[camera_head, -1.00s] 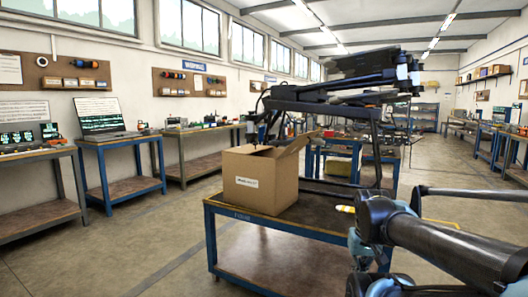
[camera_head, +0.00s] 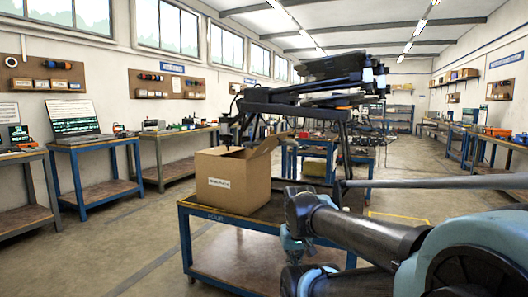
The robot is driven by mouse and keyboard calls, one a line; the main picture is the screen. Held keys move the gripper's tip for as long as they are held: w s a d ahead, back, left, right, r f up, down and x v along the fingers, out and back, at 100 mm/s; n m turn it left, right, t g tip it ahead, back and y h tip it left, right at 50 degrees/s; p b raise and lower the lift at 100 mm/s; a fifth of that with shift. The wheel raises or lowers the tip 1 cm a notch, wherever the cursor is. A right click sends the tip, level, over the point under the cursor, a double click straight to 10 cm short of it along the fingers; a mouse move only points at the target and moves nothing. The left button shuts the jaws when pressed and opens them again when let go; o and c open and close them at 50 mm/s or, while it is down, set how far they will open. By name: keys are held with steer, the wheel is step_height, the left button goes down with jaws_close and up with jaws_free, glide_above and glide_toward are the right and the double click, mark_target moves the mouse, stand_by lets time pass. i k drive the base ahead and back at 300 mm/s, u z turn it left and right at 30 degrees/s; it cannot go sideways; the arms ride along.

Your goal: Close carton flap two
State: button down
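The brown cardboard carton (camera_head: 246,187) stands upright on a blue-framed workbench (camera_head: 232,219) left of centre. A white printed label is on its front. One flap (camera_head: 266,146) stands up and slants outward at the right side of the top. Something dark shows at the carton's open top, and the state of the other flaps is hard to tell. My arm reaches in from the lower right, with its bent joint right of the carton and apart from it. My gripper cannot be made out in this view.
A large black folded drone (camera_head: 315,88) is behind and above the carton, on dark legs that come down to the workbench. A laptop bench (camera_head: 82,143) stands on the left. Bare floor (camera_head: 120,240) lies left of the workbench.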

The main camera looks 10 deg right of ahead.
mark_target(270, 144)
steer(key=i, duration=1)
steer(key=z, duration=0.95)
steer(key=k, duration=0.95)
steer(key=u, duration=0.5)
steer(key=i, duration=0.5)
